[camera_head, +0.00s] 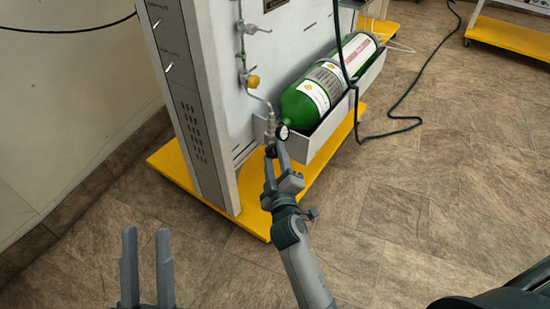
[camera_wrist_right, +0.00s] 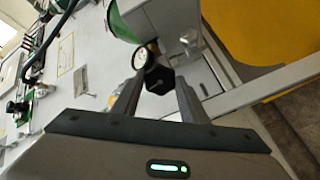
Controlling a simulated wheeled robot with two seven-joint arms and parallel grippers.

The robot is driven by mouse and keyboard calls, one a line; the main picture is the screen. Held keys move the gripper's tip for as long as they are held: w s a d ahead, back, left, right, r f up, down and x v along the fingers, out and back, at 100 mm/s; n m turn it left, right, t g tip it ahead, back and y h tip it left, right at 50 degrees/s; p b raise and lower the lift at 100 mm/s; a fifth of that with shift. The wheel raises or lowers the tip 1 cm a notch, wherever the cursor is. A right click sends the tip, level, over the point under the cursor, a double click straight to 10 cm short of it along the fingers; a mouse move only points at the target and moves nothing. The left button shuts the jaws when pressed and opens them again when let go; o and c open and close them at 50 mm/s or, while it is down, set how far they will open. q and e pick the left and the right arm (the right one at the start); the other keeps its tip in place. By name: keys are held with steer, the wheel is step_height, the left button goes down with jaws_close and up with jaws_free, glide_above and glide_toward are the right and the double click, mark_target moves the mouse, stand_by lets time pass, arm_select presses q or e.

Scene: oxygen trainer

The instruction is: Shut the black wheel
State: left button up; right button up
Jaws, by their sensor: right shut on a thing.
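The black wheel (camera_wrist_right: 159,80) is a small dark knob in the right wrist view, between the fingertips of my right gripper (camera_wrist_right: 156,88). My right gripper (camera_head: 274,152) is shut on it at the valve end of the green cylinder (camera_head: 318,93). In the head view the fingers mostly hide the wheel. A round gauge (camera_head: 283,132) sits right beside the fingertips; its pale face also shows in the wrist view (camera_wrist_right: 140,58). My left gripper (camera_head: 146,234) is open and empty at the lower left, away from the trainer.
The cylinder lies in a grey tray (camera_head: 340,118) on the trainer panel (camera_head: 228,75). A yellow valve (camera_head: 253,81) and thin pipe sit above the gauge. A yellow base (camera_head: 258,218) sticks out below. A dark hose (camera_head: 405,125) trails over open floor at right.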

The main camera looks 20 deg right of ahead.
steer(key=shift+f, duration=0.1)
stand_by(0.4)
steer(key=o, duration=1)
steer(key=shift+o, duration=0.2)
steer(key=shift+s, duration=0.1)
